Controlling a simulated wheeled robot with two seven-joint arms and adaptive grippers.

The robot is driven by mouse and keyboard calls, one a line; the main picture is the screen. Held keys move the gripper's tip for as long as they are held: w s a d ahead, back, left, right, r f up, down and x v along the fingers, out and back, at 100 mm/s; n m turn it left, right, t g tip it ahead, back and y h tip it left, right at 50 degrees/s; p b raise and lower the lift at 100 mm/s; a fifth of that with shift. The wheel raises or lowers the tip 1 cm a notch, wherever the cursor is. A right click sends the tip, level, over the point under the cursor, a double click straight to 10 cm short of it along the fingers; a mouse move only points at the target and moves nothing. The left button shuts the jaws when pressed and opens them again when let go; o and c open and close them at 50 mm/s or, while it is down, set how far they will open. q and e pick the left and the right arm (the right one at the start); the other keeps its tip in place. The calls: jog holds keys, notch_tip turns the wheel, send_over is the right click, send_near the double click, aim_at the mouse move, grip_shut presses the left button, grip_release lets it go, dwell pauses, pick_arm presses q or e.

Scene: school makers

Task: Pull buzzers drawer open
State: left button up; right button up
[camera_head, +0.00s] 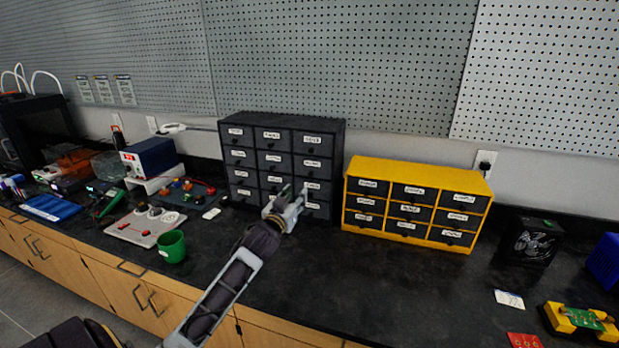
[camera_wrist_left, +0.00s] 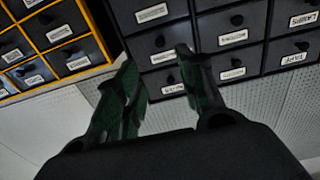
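A dark grey drawer cabinet (camera_head: 232,165) stands on the bench against the wall. It has rows of small drawers with white labels and dark knobs, and all that show look closed. The labels are too small or blurred to tell which one reads buzzers. My left gripper (camera_head: 290,190) is in front of the cabinet's lower right drawers and hides part of them. In the left wrist view, the dark cabinet (camera_wrist_left: 232,62) fills the upper right. My left gripper's two fingers (camera_wrist_left: 158,60) are apart, with a knob and label visible between them. My right gripper is not in view.
A yellow cabinet (camera_head: 347,222) with black drawers stands just right of the dark one. The bench top (camera_head: 380,290) in front of the yellow cabinet is clear.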

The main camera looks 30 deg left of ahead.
aim_at(310, 175)
pick_arm(q)
jog(key=shift+w, duration=0.2)
jog(key=shift+x, duration=6.75)
grip_shut()
